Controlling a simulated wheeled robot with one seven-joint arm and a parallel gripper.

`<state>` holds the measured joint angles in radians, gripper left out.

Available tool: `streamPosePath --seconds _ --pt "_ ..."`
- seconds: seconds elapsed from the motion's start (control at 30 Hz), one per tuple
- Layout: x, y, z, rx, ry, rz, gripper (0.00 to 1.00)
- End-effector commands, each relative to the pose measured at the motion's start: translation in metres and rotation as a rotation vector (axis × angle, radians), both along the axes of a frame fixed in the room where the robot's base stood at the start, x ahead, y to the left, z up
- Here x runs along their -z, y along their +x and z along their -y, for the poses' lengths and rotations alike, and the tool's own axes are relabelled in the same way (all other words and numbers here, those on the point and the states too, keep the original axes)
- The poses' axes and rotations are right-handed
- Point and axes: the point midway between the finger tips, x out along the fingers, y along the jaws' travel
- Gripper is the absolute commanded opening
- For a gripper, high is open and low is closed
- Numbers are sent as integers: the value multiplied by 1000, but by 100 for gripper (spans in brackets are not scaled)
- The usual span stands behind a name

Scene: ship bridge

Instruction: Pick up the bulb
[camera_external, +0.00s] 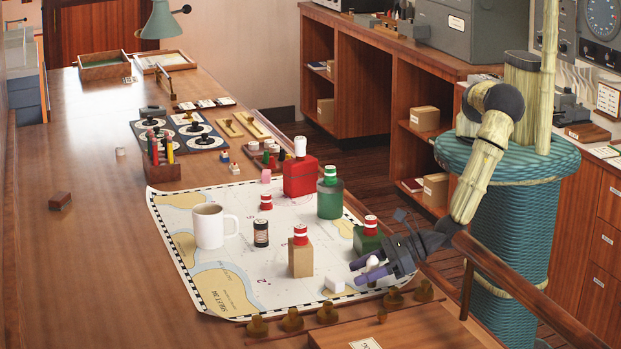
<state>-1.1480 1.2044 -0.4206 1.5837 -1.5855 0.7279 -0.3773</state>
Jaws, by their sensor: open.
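A small white rounded thing, which looks like the bulb (373,261), shows at the right part of the chart. My gripper (362,271) is low over the chart, coming in from the right, with its purple fingers apart. The bulb shows between or just behind the fingers. I cannot tell whether they touch it. Part of the bulb is hidden by the gripper.
The chart (215,270) lies on the wooden table. A green block with a red-and-white cap (368,238) stands just behind my gripper. A wooden rail (520,285) runs at the right.

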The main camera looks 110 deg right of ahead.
Motion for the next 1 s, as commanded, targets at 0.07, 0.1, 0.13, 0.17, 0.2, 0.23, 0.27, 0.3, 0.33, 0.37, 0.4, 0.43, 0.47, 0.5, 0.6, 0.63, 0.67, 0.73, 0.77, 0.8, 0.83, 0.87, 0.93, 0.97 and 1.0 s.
streamPosePath --seconds 0.07,0.1,0.13,0.17,0.2,0.23,0.27,0.3,0.33,0.37,0.4,0.43,0.47,0.5,0.6,0.63,0.67,0.73,0.77,0.8,0.83,0.87,0.93,0.97,1.0 --pt "0 0 0 0 0 0 51" --pt "0 0 0 0 0 0 51" --pt "0 0 0 0 0 0 51" --pt "0 0 0 0 0 0 51" --pt "0 0 0 0 0 0 51" --pt "0 0 0 0 0 0 51" --pt "0 0 0 0 0 0 51" --pt "0 0 0 0 0 0 51" --pt "0 0 0 0 -1 0 51" --pt "0 0 0 0 0 0 49" --pt "0 0 0 0 -1 0 41" --pt "0 0 0 0 -1 0 35" --pt "0 0 0 0 -1 0 30" --pt "0 0 0 0 -1 0 22" --pt "0 0 0 0 -1 0 4" --pt "0 0 0 0 -1 0 4" --pt "0 0 0 0 0 0 4" --pt "0 0 0 0 0 0 4" --pt "0 0 0 0 0 0 4" --pt "0 0 0 0 -1 0 4" --pt "0 0 0 0 0 0 4" --pt "-1 0 0 0 0 0 4" --pt "-2 0 0 0 0 0 4" --pt "-4 0 0 0 0 1 4" --pt "-6 0 0 0 0 1 4"
